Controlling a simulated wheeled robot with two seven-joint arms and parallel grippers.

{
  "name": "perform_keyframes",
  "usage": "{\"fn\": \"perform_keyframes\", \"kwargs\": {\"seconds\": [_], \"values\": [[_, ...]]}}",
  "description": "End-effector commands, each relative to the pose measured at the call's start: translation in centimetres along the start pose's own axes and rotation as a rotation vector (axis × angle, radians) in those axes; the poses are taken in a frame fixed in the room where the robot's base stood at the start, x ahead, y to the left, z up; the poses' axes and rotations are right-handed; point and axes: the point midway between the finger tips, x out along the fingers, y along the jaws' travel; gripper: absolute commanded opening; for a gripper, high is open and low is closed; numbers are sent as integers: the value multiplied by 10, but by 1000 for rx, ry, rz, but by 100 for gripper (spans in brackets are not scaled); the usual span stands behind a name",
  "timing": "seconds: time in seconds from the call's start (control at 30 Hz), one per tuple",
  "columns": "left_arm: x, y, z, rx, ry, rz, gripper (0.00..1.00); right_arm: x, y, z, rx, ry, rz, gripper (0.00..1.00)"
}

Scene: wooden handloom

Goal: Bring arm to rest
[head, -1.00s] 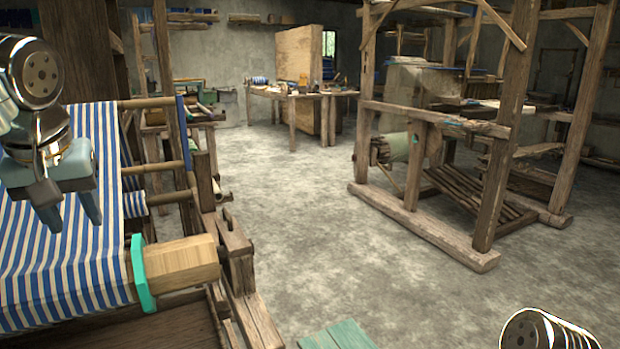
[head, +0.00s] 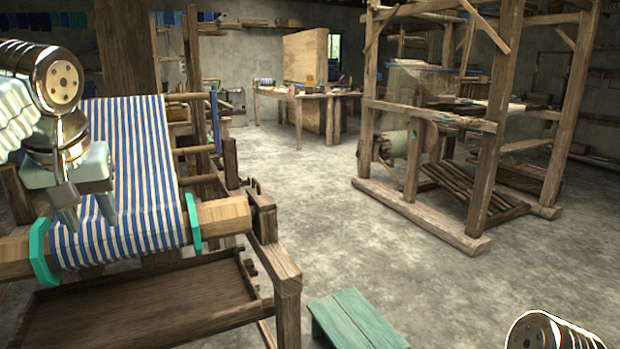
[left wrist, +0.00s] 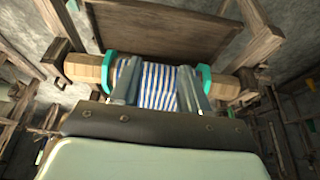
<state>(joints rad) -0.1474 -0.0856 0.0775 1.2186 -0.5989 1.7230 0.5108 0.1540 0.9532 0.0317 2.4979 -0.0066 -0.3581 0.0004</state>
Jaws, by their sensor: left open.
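My left gripper (head: 88,214) hangs fingers-down at the left of the head view. It is open, with nothing visible between its fingers. It shows in front of the blue-and-white striped cloth (head: 150,200) on the wooden loom, seemingly apart from it. In the left wrist view the two fingers (left wrist: 158,78) frame the striped cloth roll, with a gap between them. The cloth wraps a wooden beam (head: 222,217) with teal rings (head: 193,222) at its sides. My right gripper is not in view; only a metal part of my right arm shows at the bottom right.
A green wooden bench (head: 355,322) stands on the floor right of the near loom. A second wooden loom frame (head: 425,215) stands at the right. A cluttered table (head: 300,95) is at the back. The concrete floor (head: 330,235) between the looms is clear.

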Motion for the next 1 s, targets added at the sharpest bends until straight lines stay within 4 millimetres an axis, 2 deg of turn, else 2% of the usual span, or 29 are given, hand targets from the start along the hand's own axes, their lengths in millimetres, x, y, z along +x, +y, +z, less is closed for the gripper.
{"fn": "perform_keyframes", "kwargs": {"seconds": [0.23,0.37,0.57,0.67,0.77,0.8,0.87,0.9,0.97,1.0], "values": [[36,30,-8,72,-16,14,45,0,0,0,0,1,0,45],[65,52,-11,124,-29,28,45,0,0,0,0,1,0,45],[132,99,-8,230,-64,73,45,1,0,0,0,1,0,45],[179,127,2,291,-95,110,45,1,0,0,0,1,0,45],[241,161,24,359,-140,165,45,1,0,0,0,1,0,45],[270,174,39,384,-163,194,45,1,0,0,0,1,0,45],[313,193,66,417,-200,240,45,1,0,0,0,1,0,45],[341,203,86,431,-224,272,45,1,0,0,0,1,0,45],[380,216,120,446,-261,318,45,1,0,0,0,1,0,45],[404,222,145,448,-285,348,45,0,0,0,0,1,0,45]]}}
